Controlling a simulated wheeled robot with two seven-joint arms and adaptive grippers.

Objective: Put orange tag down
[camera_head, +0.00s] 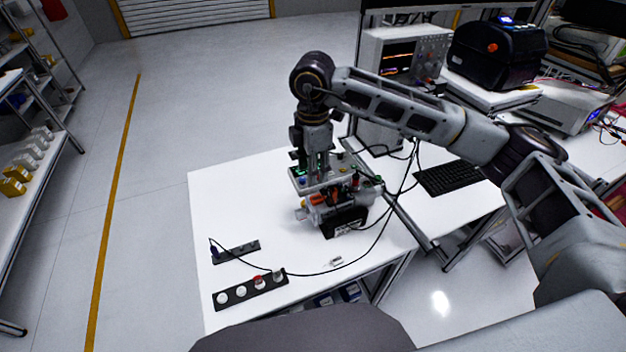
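My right gripper (318,162) points down over a grey servo test device (338,200) on the white table. Its fingers are close to the device's top panel, and the gap between them is too small to read. Small orange patches (312,198) show on the device below the gripper; I cannot tell whether one of them is the orange tag. No separate orange tag is clear on the table or in the fingers. My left gripper is not in view.
A black strip with round pieces (250,289) and a smaller black holder (236,252) lie at the front left of the table (225,205). A black cable crosses the front. A small white piece (334,262) lies near it. The table's left part is clear. A keyboard (448,177) is at right.

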